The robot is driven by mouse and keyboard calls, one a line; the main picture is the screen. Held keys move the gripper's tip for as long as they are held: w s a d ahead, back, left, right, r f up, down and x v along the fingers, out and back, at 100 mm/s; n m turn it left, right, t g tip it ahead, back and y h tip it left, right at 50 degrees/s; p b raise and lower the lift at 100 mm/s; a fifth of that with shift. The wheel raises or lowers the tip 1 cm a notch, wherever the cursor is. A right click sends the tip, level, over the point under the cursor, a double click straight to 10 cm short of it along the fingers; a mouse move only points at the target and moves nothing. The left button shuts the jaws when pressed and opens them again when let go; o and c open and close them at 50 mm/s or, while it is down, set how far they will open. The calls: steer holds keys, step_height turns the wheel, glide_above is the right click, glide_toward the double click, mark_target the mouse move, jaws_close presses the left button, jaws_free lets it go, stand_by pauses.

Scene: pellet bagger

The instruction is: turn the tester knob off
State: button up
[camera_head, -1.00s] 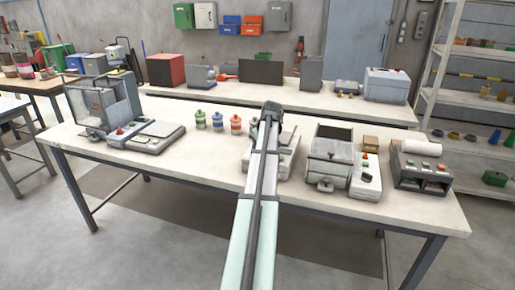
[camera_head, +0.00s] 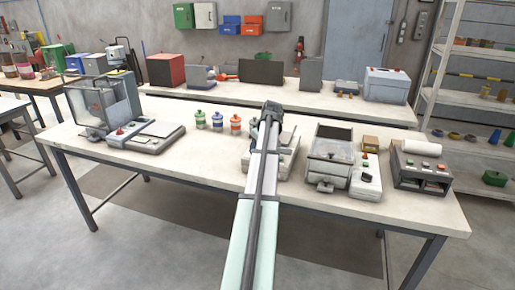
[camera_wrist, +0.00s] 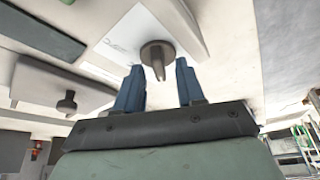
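A round grey-brown knob (camera_wrist: 157,52) with a raised grip bar sits on a pale panel with faint markings in the wrist view. My gripper (camera_wrist: 160,75) has its two blue fingers apart, with the knob near their tips and its bar pointing into the gap. I cannot tell whether they touch it. In the head view my gripper end (camera_head: 270,112) is over a pale device (camera_head: 287,158) in the middle of the bench; my arm hides much of this device, and no knob on it can be made out there.
A second dark knob (camera_wrist: 68,103) shows at left in the wrist view. On the bench (camera_head: 215,165), several small jars stand left of my arm. A lidded machine (camera_head: 330,160) is close on the right, with a printer-like box (camera_head: 420,170) beyond it. A scale-like unit (camera_head: 145,135) is at left.

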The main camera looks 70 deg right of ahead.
steer(key=v, duration=1.3)
steer(key=shift+s+r, duration=0.2)
steer(key=shift+r, duration=0.15)
steer(key=shift+a, duration=0.1)
